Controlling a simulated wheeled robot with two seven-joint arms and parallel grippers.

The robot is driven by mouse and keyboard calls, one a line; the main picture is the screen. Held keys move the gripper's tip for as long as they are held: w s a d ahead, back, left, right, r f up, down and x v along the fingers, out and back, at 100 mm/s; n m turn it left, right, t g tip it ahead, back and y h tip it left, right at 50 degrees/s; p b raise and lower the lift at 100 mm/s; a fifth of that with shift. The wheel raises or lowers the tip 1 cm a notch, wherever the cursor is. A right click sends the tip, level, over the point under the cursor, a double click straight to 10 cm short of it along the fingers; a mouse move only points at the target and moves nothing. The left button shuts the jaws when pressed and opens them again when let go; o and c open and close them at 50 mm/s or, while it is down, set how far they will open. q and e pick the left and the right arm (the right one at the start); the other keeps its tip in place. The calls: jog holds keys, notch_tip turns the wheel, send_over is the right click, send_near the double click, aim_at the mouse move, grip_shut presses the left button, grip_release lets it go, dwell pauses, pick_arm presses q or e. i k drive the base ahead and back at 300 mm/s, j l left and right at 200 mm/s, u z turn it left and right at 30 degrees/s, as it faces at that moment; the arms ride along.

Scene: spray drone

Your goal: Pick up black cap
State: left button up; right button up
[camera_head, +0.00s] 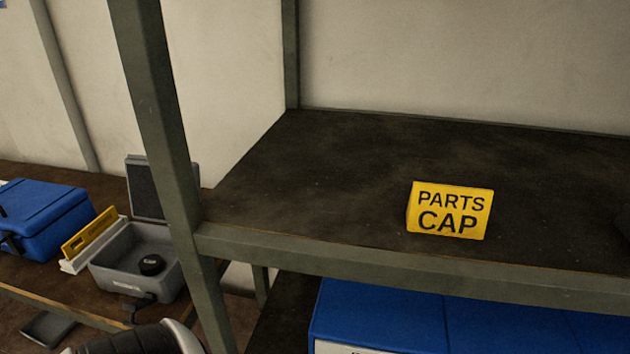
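A small round black cap (151,265) lies inside an open grey case (113,276) at the left, on a brown bench. The case's lid stands up behind it. A yellow sign reading "PARTS CAP" (449,211) stands on the dark shelf (330,180) to the right; no cap shows beside it. I cannot make out either gripper in this view. A black and white rounded part at the bottom left edge may be part of my arm.
A grey shelf post (160,110) rises between the bench and the shelf. A blue box (45,215) and a yellow and white item (90,240) sit left of the case. Blue bins (450,320) fill the space below the shelf. A dark object is cut off at the right edge.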

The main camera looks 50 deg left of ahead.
aim_at(151, 265)
jog(key=u, duration=2.65)
jog(key=i+j+z, duration=0.15)
jog(key=j+z, duration=0.25)
jog(key=i+j+z, duration=0.1)
jog(key=j+z, duration=0.75)
